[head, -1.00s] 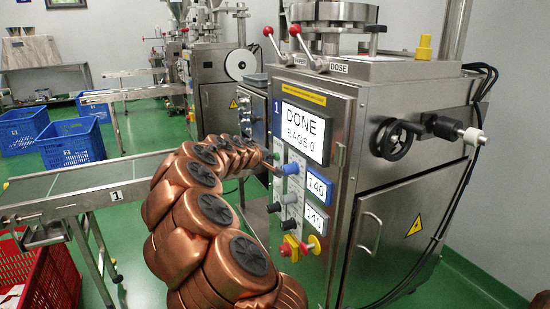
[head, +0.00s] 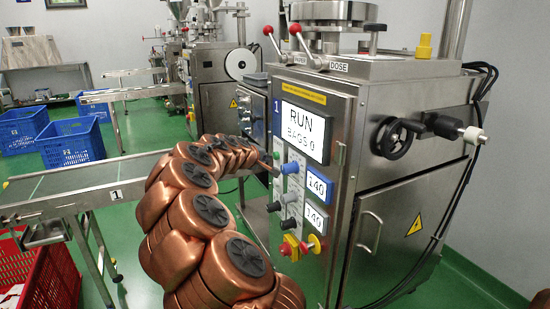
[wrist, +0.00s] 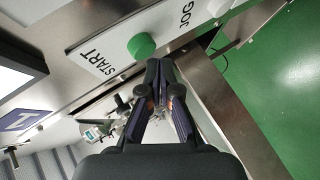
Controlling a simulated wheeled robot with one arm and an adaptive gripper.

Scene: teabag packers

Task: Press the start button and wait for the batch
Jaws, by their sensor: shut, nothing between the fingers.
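Packer 1 (head: 395,190) is a steel cabinet on the right in the head view. Its display (head: 305,132) reads "RUN" and "BAGS 0". In the wrist view the green start button (wrist: 141,46) sits on a pale plate beside the word "START". My gripper (wrist: 160,68) is shut and empty, with its tips just beside the button; I cannot tell whether they touch it. In the head view my gripper (head: 268,166) is at the left edge of the machine's control panel, small and partly hidden by my arm.
A conveyor marked 1 (head: 75,182) lies left. A red crate (head: 55,280) and blue crates (head: 75,140) stand on the green floor.

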